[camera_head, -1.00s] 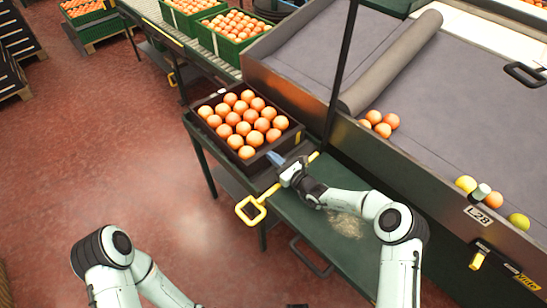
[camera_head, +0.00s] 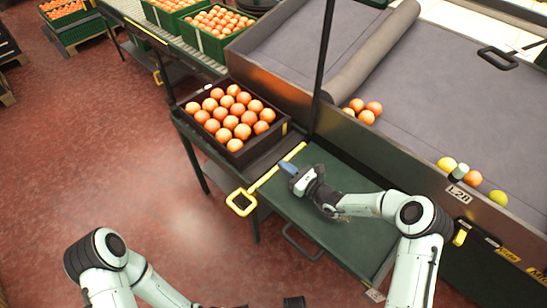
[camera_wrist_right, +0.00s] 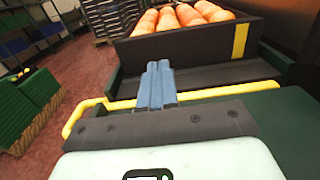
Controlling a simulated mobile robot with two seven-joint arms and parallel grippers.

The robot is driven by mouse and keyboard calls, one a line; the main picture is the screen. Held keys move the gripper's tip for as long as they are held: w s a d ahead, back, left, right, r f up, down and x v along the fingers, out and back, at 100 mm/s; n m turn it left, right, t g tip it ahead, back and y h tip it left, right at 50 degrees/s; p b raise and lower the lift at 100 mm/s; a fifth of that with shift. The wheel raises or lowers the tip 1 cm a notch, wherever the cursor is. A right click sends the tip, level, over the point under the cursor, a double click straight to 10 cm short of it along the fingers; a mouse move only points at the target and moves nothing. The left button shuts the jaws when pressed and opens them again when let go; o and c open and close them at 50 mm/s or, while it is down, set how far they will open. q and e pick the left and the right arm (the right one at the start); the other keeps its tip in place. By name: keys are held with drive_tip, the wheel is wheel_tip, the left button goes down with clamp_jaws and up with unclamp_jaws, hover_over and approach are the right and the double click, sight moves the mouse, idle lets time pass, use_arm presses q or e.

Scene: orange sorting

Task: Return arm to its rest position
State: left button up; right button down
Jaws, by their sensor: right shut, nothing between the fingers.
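My right gripper (camera_head: 287,168) is over the green bench top (camera_head: 345,237), near the yellow handle bar (camera_head: 270,178). Its blue fingers (camera_wrist_right: 156,88) are together and empty in the right wrist view, pointing toward the dark crate of oranges. My right arm (camera_head: 370,205) reaches in from the lower right and is bent. My left arm shows at the lower left, but its gripper cannot be made out.
The dark crate (camera_head: 236,160) full of oranges stands on the bench left of my right gripper. A grey sorting bed (camera_head: 430,90) with a few oranges (camera_head: 366,115) lies behind. Green crates (camera_head: 193,46) sit on a conveyor at the back. Red floor is open at the left.

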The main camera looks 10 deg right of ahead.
drive_tip(key=v, duration=0.3)
drive_tip(key=shift+s, duration=0.15)
drive_tip(key=shift+r, duration=0.1)
